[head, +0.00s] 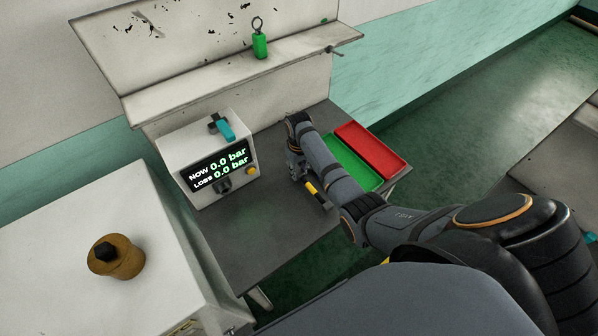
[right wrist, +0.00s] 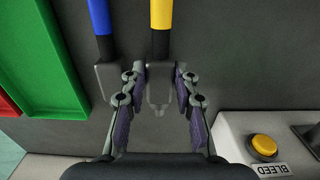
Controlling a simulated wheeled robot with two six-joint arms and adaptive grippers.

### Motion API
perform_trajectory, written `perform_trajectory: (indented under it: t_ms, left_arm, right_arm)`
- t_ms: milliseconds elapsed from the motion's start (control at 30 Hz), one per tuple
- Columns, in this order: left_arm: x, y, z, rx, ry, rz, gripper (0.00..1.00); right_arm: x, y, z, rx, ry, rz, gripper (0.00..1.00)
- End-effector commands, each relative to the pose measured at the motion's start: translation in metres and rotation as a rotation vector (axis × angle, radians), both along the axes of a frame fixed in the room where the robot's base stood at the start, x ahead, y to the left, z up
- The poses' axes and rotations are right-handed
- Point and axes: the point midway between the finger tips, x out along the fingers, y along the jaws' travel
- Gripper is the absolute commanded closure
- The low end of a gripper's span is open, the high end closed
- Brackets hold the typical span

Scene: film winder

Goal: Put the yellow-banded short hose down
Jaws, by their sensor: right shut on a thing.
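The yellow-banded short hose (head: 311,188) shows beside my right forearm in the head view, over the grey table (head: 262,226). In the right wrist view the yellow-banded hose (right wrist: 161,42) runs up to the top edge, with its dark end fitting between my fingers. My right gripper (right wrist: 160,84) is shut on that fitting. In the head view my right gripper (head: 296,168) points down close to the tabletop. I cannot tell whether the hose touches the table. My left gripper is not in view.
A blue-banded hose (right wrist: 101,45) lies close beside the yellow one. A green tray (head: 350,166) and a red tray (head: 374,150) are right of my arm. The pressure tester (head: 203,150) stands left, reading 0.0 bar. The table's front is clear.

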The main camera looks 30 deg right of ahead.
Motion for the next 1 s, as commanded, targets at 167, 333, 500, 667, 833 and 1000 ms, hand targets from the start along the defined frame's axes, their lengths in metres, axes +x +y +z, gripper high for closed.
perform_trajectory:
  t_ms: [167, 333, 500, 667, 833, 1000]
  left_arm:
    - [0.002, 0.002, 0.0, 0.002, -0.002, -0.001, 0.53]
    - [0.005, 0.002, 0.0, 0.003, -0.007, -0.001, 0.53]
    - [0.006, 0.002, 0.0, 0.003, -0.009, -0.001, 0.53]
    - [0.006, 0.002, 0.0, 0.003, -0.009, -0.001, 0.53]
    - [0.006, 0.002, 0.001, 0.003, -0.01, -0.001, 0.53]
    - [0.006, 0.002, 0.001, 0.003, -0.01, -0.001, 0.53]
  right_arm:
    - [0.001, 0.0, -0.007, -0.001, -0.003, 0.001, 1.0]
    - [0.0, 0.0, -0.008, -0.001, -0.003, 0.001, 1.0]
    - [0.0, 0.0, -0.01, -0.001, -0.002, 0.001, 0.61]
    - [0.0, 0.0, -0.01, -0.001, -0.002, 0.001, 0.61]
    - [0.001, 0.0, -0.005, 0.0, -0.004, 0.001, 0.61]
    - [0.001, 0.0, 0.027, -0.001, -0.007, 0.001, 0.61]
